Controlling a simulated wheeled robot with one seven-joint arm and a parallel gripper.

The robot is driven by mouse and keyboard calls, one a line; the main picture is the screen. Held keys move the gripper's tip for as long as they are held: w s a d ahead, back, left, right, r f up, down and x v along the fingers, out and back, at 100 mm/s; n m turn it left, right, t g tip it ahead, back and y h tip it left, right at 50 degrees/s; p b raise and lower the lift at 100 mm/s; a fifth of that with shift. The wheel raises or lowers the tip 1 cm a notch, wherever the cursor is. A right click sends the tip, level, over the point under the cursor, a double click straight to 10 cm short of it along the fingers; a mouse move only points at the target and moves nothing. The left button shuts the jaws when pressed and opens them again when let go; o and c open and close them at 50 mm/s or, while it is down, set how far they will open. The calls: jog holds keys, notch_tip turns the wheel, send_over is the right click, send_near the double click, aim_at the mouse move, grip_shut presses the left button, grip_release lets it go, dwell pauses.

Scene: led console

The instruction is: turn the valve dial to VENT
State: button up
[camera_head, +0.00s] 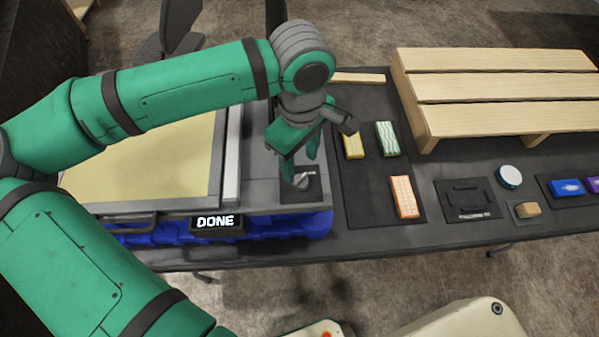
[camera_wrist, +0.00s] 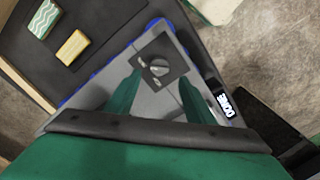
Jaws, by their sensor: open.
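I cannot tell which label the knob points at. My gripper (camera_head: 299,168) is open above the dial. In the wrist view my two green fingers (camera_wrist: 160,79) stand apart, one on either side of the knob's near side, with nothing held between them. I cannot tell whether they touch the knob.
A display (camera_head: 216,222) on the console's front reads DONE. A pale yellow panel (camera_head: 150,170) lies left of the dial. Right of it, a dark mat holds a yellow block (camera_head: 354,146), a green wavy block (camera_head: 387,139) and an orange block (camera_head: 404,197). A wooden slatted rack (camera_head: 490,90) stands behind right.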

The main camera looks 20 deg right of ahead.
aim_at(301, 178)
notch_tip(301, 178, down, 6)
jog(key=shift+f, duration=0.25)
jog(key=c, duration=1.1)
